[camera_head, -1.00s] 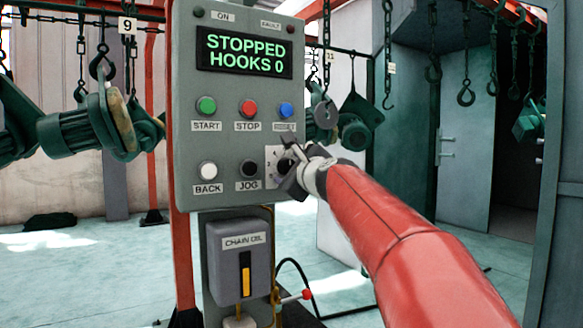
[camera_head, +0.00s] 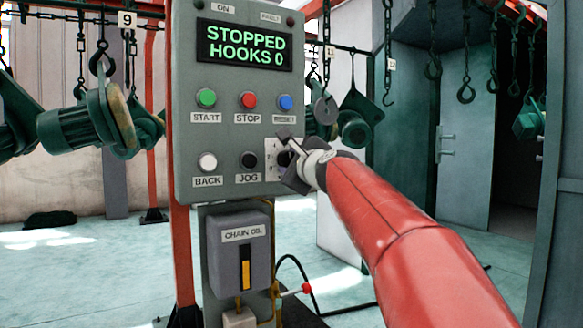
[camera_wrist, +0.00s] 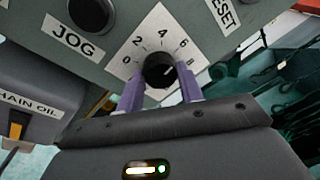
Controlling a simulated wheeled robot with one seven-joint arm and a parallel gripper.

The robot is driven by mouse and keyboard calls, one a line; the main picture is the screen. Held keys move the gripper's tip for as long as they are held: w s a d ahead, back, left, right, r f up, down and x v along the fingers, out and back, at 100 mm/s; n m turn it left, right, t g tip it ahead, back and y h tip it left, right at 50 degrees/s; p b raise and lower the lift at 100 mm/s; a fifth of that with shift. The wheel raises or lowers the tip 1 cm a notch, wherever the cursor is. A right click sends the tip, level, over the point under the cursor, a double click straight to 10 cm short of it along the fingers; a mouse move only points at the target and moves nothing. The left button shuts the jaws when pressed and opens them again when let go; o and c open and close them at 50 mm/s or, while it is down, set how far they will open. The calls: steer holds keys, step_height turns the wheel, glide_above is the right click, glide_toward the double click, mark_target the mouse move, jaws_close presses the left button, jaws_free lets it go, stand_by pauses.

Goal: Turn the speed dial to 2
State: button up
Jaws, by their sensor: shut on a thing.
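The speed dial (camera_wrist: 158,70) is a black round knob on a white plate marked 0, 2, 4, 6 and 8 in the wrist view. My gripper (camera_wrist: 160,84) is shut on the knob, with one purple finger on each side of it. I cannot tell clearly which number the knob points to. In the head view, my gripper (camera_head: 287,158) is at the lower right of the grey control panel (camera_head: 222,140) and hides most of the dial. The panel's screen (camera_head: 243,45) reads STOPPED, HOOKS 0.
A black JOG button (camera_head: 249,160) is left of the dial, and a blue button (camera_head: 285,102) is above it. A grey CHAIN OIL box (camera_head: 240,255) hangs below the panel. Green hoists (camera_head: 75,130) hang on chains behind. The floor at left is mostly open.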

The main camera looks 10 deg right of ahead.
steer(key=shift+d+f+n+t+y+b, duration=0.15)
steer(key=shift+n+y+b, duration=0.2)
steer(key=shift+n+b, duration=1.85)
steer(key=shift+r+n+t+y+b, duration=0.1)
steer(key=shift+n+y+b, duration=0.3)
steer(key=shift+n+b, duration=1.75)
steer(key=shift+d+f+n+t+y+b, duration=0.25)
steer(key=shift+n+b, duration=0.8)
steer(key=shift+n, duration=2.2)
steer(key=shift+a+r+n+y, duration=0.2)
steer(key=shift+a+n+y, duration=0.05)
steer(key=shift+n+y, duration=0.05)
steer(key=o, duration=1)
steer(key=b+v, duration=0.3)
steer(key=v, duration=0.4)
steer(key=shift+s+d+b, duration=0.1)
steer(key=shift+s+b, duration=0.25)
steer(key=shift+b, duration=0.05)
